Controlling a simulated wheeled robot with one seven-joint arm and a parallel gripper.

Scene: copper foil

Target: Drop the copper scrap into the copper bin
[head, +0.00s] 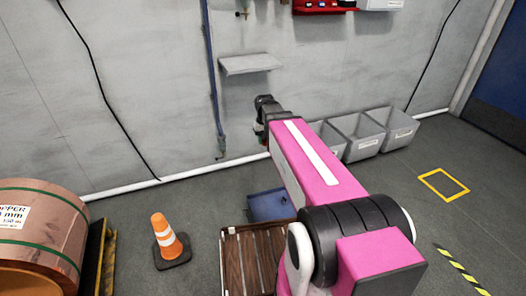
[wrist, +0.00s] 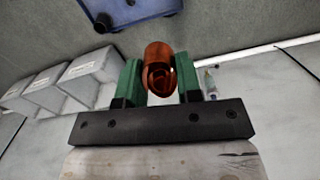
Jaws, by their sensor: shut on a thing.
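My gripper (wrist: 158,62) has green fingers and is shut on a copper-coloured curled roll, the copper scrap (wrist: 158,54). The scrap sits between the two fingers, with its open rolled end facing the wrist camera. In the head view, my pink arm reaches towards the wall and the scrap cannot be made out. Grey open bins stand in a row by the wall, right of my arm: a right bin (head: 395,127), a middle bin (head: 360,136) and a partly hidden left one (head: 327,139). Their labels are unreadable, so I cannot tell which is for copper. Bins also show left in the wrist view (wrist: 90,68).
A large copper coil (head: 45,225) stands at the left, with an orange cone (head: 166,238) beside it. A wooden slatted pallet (head: 247,258) and a blue object (head: 268,205) lie below my arm. A wall shelf (head: 250,64) is above. Floor at the right is open.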

